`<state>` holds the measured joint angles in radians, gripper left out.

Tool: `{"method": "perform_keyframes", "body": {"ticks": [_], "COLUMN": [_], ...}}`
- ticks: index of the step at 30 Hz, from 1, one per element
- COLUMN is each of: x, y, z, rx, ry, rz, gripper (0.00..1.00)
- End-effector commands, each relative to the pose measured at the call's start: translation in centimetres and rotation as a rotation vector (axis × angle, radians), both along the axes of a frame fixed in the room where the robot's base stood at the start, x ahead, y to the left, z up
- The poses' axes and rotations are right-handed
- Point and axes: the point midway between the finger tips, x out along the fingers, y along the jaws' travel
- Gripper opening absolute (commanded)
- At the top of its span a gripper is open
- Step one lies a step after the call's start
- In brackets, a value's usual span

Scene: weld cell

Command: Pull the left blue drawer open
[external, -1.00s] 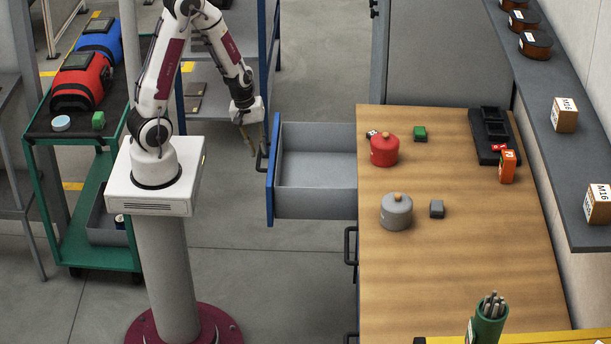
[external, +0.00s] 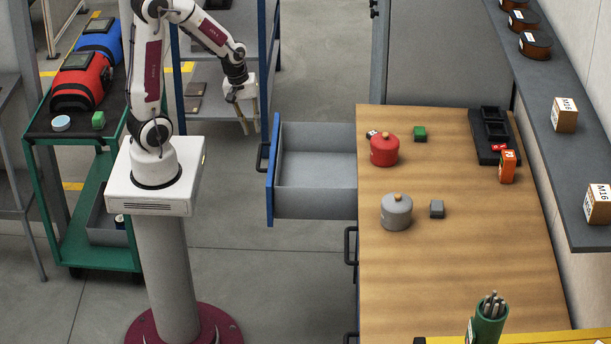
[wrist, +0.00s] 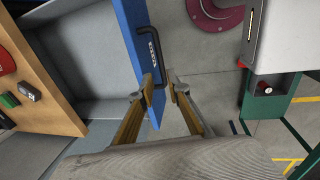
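The blue-fronted drawer (external: 273,180) stands pulled well out from the left side of the wooden bench, and its grey inside looks empty. Its black handle (external: 262,157) is on the blue front, facing my base. In the wrist view the blue front (wrist: 138,60) and the handle (wrist: 150,45) lie just past my fingertips. My gripper (external: 244,125) is up and to the left of the handle, apart from it. Its two tan fingers show in the wrist view (wrist: 165,90) with a gap between them and nothing held.
The bench top (external: 450,260) bears a red pot (external: 384,150), a grey pot (external: 396,211), small blocks and a black tray (external: 490,140). More handles (external: 351,245) are below the bench edge. A green cart (external: 75,250) stands left of my base. The floor between base and drawer is clear.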

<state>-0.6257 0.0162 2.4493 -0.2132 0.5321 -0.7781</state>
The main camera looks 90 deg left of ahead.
Motion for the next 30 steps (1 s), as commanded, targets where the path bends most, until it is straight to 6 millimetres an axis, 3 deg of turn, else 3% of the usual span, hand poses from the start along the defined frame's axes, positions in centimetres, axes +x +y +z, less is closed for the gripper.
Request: {"method": "perform_keyframes", "body": {"ticks": [10,30], "x": [-0.4,-0.4], "y": [0.0,0.0], "z": [2.1,2.2], "rx": [0.000,0.000], "ry": [0.000,0.000], "rz": [0.001,-0.001], "gripper": [0.16,0.16]}}
